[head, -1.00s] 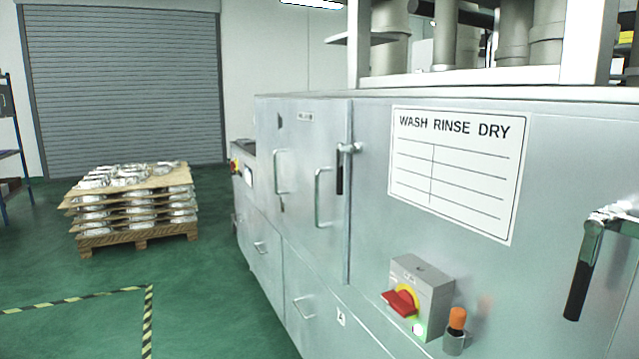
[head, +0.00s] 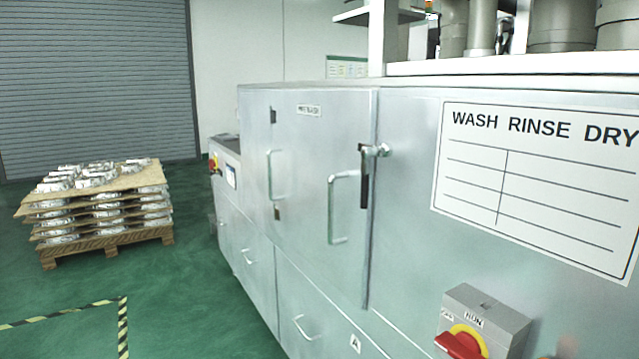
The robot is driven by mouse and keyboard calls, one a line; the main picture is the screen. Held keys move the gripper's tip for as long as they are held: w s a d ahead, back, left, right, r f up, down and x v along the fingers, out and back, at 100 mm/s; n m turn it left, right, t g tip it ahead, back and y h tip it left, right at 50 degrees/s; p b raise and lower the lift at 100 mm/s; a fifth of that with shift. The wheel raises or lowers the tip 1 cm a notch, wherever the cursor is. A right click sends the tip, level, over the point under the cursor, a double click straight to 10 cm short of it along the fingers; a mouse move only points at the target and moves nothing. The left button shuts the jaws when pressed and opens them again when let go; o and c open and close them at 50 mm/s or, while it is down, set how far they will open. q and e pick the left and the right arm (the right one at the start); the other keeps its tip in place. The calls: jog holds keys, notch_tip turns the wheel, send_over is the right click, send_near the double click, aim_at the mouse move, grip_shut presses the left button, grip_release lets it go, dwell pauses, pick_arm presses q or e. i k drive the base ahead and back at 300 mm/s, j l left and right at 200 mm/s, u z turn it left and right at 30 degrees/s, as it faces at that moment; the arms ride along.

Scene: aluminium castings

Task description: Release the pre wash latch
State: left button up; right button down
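The pre wash door (head: 305,180) is a grey metal panel on the side of the washing machine, with a small label (head: 308,110) near its top that seems to read PREWASH. The latch (head: 365,178) sits at the door's right edge. Its black grip hangs straight down from a silver pivot. A silver bar handle (head: 332,208) is on the door just left of the latch. The door looks closed flush with the machine. Neither of my grippers shows in the head view.
A WASH RINSE DRY sign (head: 540,180) and a red and yellow rotary switch (head: 465,340) are on the panel right of the latch. A pallet of castings (head: 105,245) stands at the left. The green floor (head: 190,300) between is clear, with striped tape.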

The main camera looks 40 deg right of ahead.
aim_at(385, 150)
jog(key=i, duration=4.3)
jog(key=z, duration=3.9)
